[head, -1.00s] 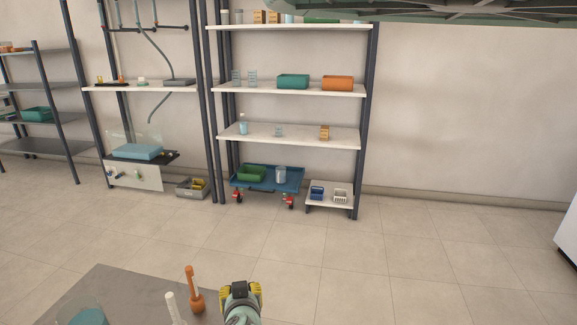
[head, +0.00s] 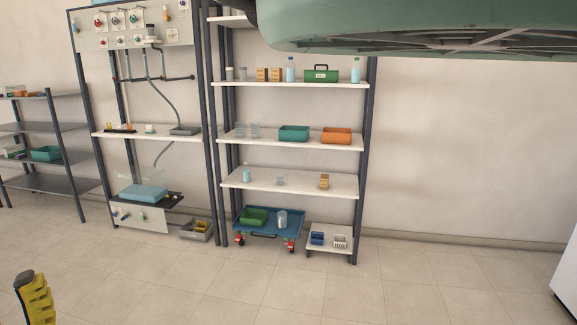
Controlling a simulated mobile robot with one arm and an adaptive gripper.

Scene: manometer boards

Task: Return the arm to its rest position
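My gripper (head: 36,299) shows only in part at the lower left corner of the head view, as a yellow, ridged finger piece. The rest of it is cut off by the picture edge. Whether it is open or shut, or holds anything, cannot be seen. It is in front of the bare tiled floor and apart from the shelves.
A manometer board (head: 133,27) stands at the left, with a white shelf rack (head: 290,84) beside it. A blue cart (head: 298,213) and a low white stand (head: 343,231) are at floor level. A green overhead thing (head: 400,30) crosses the top right.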

